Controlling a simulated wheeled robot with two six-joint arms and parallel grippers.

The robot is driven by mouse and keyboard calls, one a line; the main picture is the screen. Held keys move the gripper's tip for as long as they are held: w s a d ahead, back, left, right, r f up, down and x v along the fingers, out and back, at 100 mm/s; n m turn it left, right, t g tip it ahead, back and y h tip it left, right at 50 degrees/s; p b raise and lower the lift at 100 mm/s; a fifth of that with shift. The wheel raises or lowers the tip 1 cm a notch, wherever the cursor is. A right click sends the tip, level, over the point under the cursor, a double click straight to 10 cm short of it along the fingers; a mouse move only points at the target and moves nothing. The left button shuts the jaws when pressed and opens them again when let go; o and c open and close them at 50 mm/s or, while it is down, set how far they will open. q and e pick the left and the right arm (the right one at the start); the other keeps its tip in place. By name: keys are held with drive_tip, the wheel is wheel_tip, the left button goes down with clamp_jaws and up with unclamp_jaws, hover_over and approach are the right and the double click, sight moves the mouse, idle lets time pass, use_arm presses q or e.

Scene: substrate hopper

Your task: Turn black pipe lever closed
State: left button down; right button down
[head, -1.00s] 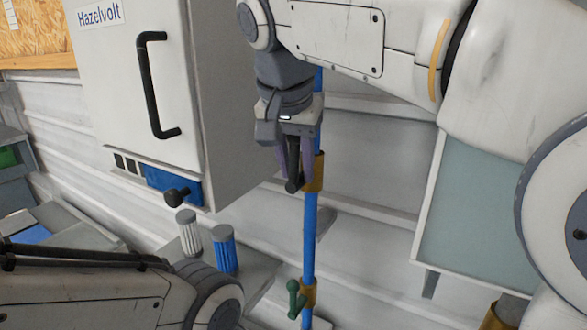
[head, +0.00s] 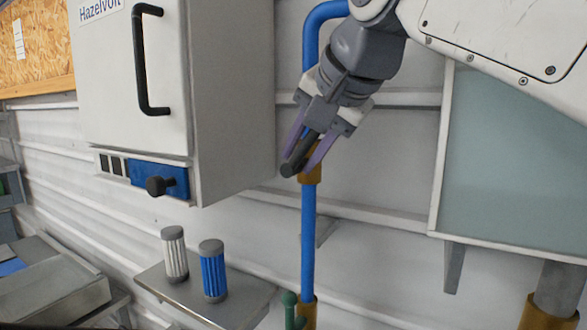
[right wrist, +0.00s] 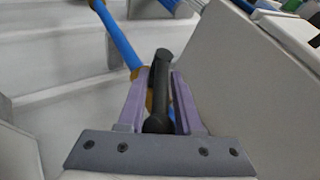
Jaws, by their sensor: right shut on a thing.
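The black pipe lever (head: 293,167) sits at a brass valve (head: 312,174) on the upright blue pipe (head: 308,235). My right gripper (head: 305,160) is shut on the lever, with one purple finger on each side of it. The lever slants down to the left in the head view. In the right wrist view the black lever (right wrist: 162,90) lies lengthwise between the fingers (right wrist: 160,98), in front of the blue pipe (right wrist: 120,38). The gripper hides part of the valve. My left gripper is not in view.
A green lever (head: 290,308) is on the same pipe lower down. A white cabinet (head: 230,100) with a black handle (head: 146,60) stands to the left. A shelf (head: 245,300) below holds a white canister (head: 174,255) and a blue canister (head: 212,270). A pale panel (head: 510,160) is at right.

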drive_tip(key=shift+r, duration=0.2)
drive_tip(key=c, duration=0.8)
unclamp_jaws()
drive_tip(key=shift+a, duration=0.15)
drive_tip(key=shift+f, duration=0.1)
drive_tip(key=v, duration=1)
drive_tip(key=shift+s+d, duration=0.15)
drive_tip(key=shift+d, duration=0.1)
